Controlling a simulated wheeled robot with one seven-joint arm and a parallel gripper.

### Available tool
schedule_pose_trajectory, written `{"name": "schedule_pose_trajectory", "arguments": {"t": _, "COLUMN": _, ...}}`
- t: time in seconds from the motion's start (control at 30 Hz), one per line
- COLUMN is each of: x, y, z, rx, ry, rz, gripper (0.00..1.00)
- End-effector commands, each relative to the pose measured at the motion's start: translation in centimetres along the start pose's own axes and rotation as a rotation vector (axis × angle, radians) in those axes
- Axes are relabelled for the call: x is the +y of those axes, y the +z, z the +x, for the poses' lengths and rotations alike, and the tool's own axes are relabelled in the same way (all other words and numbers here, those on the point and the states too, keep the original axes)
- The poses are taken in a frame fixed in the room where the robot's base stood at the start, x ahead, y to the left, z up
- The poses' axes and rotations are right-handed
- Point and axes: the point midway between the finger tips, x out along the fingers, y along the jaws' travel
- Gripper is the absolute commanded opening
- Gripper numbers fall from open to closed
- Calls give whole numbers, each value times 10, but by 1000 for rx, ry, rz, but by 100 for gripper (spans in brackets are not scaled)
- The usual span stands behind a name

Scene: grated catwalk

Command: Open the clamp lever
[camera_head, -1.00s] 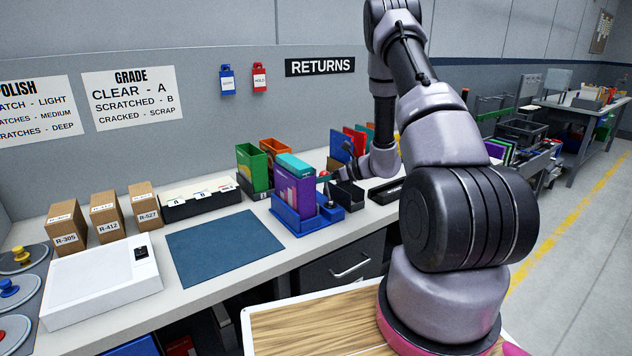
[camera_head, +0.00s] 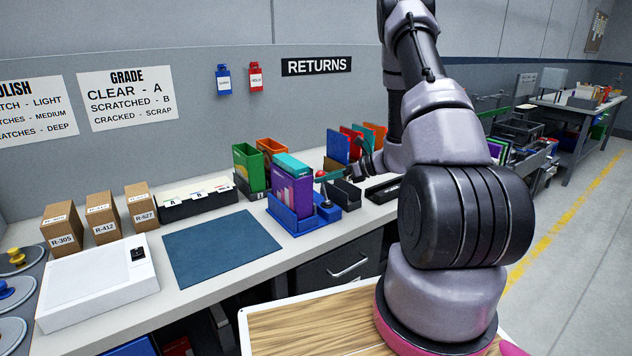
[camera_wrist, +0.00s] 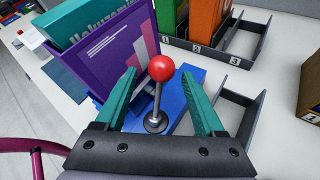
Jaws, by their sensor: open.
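The clamp lever (camera_wrist: 157,100) is a thin metal rod with a red ball knob (camera_wrist: 160,68), standing roughly upright on a blue base (camera_wrist: 183,88). The knob also shows in the head view (camera_head: 321,173). Beside it, a purple case (camera_wrist: 100,58) and a teal one (camera_wrist: 85,22) stand in the blue clamp holder (camera_head: 290,212). My gripper (camera_wrist: 158,73) is open, with one teal finger to each side of the lever in the wrist view. It appears apart from the lever; in the head view it is right of the knob, partly hidden by my arm.
A dark numbered rack (camera_wrist: 225,48) holds green and orange cases beyond the clamp. An empty dark tray (camera_wrist: 235,105) lies right of the base. A blue mat (camera_head: 222,246) leaves clear room left of the holder.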

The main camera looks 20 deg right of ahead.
Motion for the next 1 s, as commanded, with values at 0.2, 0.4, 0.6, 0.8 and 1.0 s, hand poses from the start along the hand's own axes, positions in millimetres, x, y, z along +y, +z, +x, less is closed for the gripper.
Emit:
{"name": "schedule_pose_trajectory", "arguments": {"t": 0.2, "x": -1, "y": 0, "z": -41, "rx": 0, "ry": -3, "rz": 1, "gripper": 71}}
{"name": "schedule_pose_trajectory", "arguments": {"t": 0.4, "x": 0, "y": -1, "z": -57, "rx": 2, "ry": -1, "rz": 1, "gripper": 71}}
{"name": "schedule_pose_trajectory", "arguments": {"t": 0.6, "x": 0, "y": -1, "z": -58, "rx": 2, "ry": 0, "rz": 1, "gripper": 71}}
{"name": "schedule_pose_trajectory", "arguments": {"t": 0.8, "x": 0, "y": -1, "z": -58, "rx": 2, "ry": 0, "rz": 1, "gripper": 71}}
{"name": "schedule_pose_trajectory", "arguments": {"t": 1.0, "x": 9, "y": 12, "z": -59, "rx": 14, "ry": 20, "rz": -42, "gripper": 71}}
